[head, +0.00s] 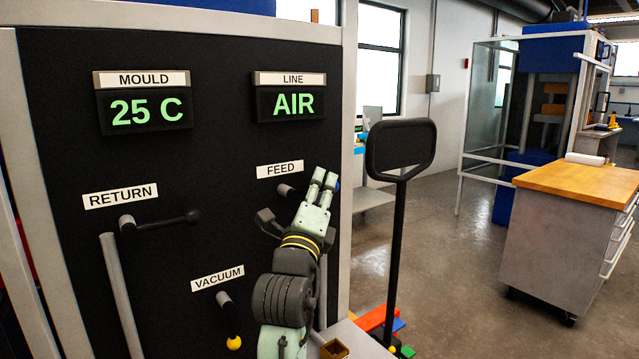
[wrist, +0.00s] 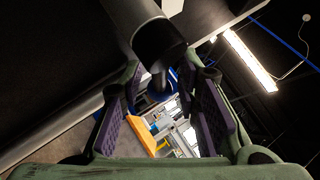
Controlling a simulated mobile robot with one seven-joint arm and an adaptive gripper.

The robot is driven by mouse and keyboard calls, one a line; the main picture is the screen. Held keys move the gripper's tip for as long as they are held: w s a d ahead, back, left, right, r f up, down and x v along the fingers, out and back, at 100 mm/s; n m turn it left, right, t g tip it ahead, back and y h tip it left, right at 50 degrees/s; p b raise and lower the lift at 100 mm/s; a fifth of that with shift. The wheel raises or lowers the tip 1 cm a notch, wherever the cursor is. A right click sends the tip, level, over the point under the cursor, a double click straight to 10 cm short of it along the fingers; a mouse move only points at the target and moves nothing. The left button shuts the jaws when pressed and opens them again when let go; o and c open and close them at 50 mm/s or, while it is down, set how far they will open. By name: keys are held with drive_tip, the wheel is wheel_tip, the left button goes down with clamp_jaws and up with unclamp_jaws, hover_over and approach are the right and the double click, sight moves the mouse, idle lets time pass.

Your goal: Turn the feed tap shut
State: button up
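The feed tap (head: 286,190) is on the black panel just under the FEED label (head: 283,170). Its dark hub shows, and a bit of blue, seemingly its knob, shows just right of my fingertips. The rest of its lever is hidden behind my gripper (head: 324,178). In the wrist view a grey and black cylindrical part (wrist: 158,42), apparently the tap, reaches down towards the gap between my fingers. My gripper (wrist: 168,112) is open, its purple pads apart on both sides of that gap. I cannot tell whether a pad touches the lever.
The return tap (head: 160,221), with a dark lever pointing right, is at the left. The vacuum tap (head: 229,318), with a yellow knob hanging down, is below. The LINE display (head: 290,103) reads AIR; the MOULD display (head: 144,110) reads 25 C. A pallet-truck-like handle (head: 400,150) stands to the right.

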drive_tip(key=shift+w, duration=0.15)
drive_tip(key=shift+c, duration=0.2)
clamp_jaws()
idle(0.6)
